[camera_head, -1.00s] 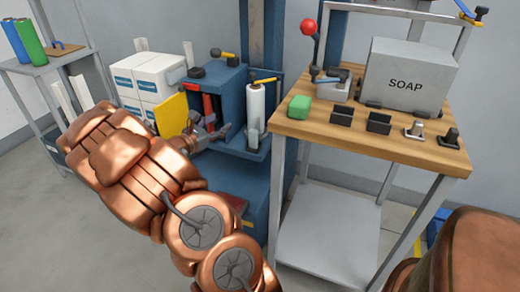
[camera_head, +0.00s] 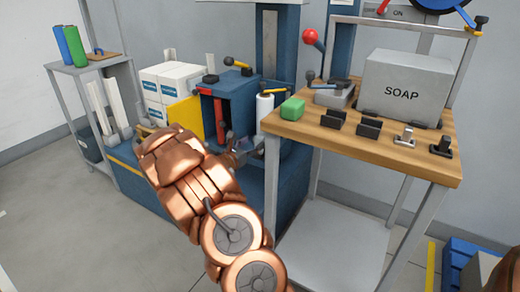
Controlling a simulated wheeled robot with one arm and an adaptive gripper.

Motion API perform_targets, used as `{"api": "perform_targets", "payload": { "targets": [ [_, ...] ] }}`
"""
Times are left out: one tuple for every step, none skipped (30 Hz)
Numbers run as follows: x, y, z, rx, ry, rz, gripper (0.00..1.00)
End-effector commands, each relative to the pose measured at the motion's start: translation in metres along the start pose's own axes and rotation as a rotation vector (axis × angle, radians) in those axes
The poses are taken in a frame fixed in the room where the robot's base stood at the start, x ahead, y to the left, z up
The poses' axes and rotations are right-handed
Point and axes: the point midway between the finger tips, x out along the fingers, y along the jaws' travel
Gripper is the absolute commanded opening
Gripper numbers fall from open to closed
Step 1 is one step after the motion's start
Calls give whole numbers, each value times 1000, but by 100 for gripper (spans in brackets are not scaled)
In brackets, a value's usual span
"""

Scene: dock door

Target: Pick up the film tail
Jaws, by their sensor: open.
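A white film roll (camera_head: 264,106) stands upright on the blue machine (camera_head: 237,90), under a yellow-handled lever. I cannot make out a separate film tail. My gripper (camera_head: 254,150) is open, just below and left of the roll, close to the table's left edge. My copper arm covers part of the machine's front. I cannot tell whether the fingers touch anything.
Stacked white boxes (camera_head: 167,92) and a yellow panel (camera_head: 185,117) stand left. Floor at the left is clear.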

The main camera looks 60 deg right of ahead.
Motion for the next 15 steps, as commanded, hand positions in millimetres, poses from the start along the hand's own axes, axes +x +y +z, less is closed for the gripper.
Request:
{"api": "perform_targets", "payload": {
  "targets": [
    [5,-1,-3,2,1,-2,62],
    [8,-1,-3,3,0,-1,62],
    [14,-2,-4,5,1,-3,62],
    [19,-2,-5,6,1,-2,62],
    [23,-2,-5,5,1,-2,62],
    [28,-2,-5,5,0,0,62],
    [32,-2,-5,5,0,0,62],
    [35,-2,-4,5,1,0,62],
    [39,-2,-4,4,1,0,62],
    [42,-2,-4,3,1,0,62],
    [43,-2,-4,2,1,0,62],
    [45,-2,-3,2,1,1,62],
    [46,-1,-3,2,0,1,62],
    [47,-1,-3,1,0,2,62],
    [47,-1,-2,1,0,2,62]
  ]
}}
